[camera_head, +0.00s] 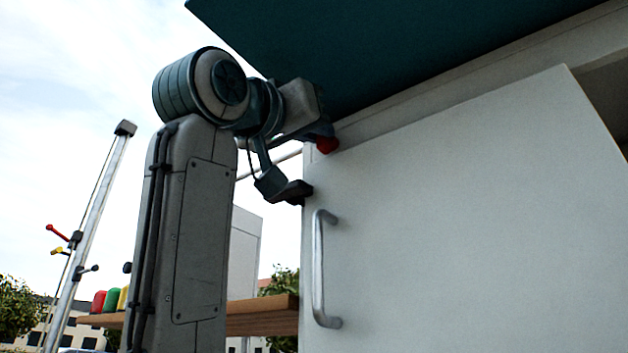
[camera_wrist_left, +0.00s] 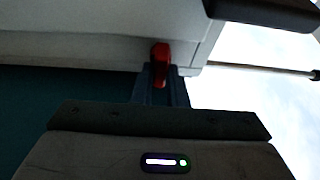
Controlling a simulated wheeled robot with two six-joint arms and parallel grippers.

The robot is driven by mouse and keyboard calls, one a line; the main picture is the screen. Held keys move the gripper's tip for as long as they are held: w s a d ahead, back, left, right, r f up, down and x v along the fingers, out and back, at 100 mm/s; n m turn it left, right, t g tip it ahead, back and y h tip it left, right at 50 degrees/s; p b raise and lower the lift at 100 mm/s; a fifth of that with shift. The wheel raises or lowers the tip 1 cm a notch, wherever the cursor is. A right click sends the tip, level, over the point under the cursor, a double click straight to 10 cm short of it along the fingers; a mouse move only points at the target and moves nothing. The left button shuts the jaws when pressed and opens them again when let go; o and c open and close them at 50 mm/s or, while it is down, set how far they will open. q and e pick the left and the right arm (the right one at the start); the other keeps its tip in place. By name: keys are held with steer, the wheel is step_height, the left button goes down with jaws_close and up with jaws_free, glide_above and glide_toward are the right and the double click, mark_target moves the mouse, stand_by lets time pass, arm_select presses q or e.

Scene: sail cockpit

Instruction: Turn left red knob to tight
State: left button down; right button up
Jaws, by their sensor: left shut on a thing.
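The red knob (camera_head: 327,144) sits at the upper left corner of the white panel (camera_head: 470,210), just under the teal overhang. My left gripper (camera_head: 322,133) reaches it from the left, with its jaws shut on the knob. In the left wrist view, the red knob (camera_wrist_left: 160,54) stands upright in the picture at the tip of the dark jaws (camera_wrist_left: 160,88). The jaws cover its lower part there, and its exact turn angle is hard to tell. My right gripper is in neither view.
A metal handle (camera_head: 318,270) stands out from the white panel below the gripper. The teal overhang (camera_head: 390,45) is close above. A wooden ledge (camera_head: 262,316) lies behind my arm. A pole with small levers (camera_head: 90,230) stands at the left.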

arm_select(q)
steer(key=shift+m, duration=0.3)
steer(key=m+g+h, duration=0.1)
steer(key=m, duration=0.2)
steer(key=m+g+h, duration=0.1)
steer(key=m, duration=0.2)
steer(key=m+g+h, duration=0.1)
steer(key=m+g, duration=0.1)
steer(key=m, duration=0.1)
steer(key=shift+a+m, duration=0.1)
steer(key=shift+m, duration=0.2)
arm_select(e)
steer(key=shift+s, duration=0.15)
arm_select(q)
steer(key=c, duration=1.5)
jaws_free()
steer(key=shift+c, duration=0.2)
steer(key=shift+o, duration=0.5)
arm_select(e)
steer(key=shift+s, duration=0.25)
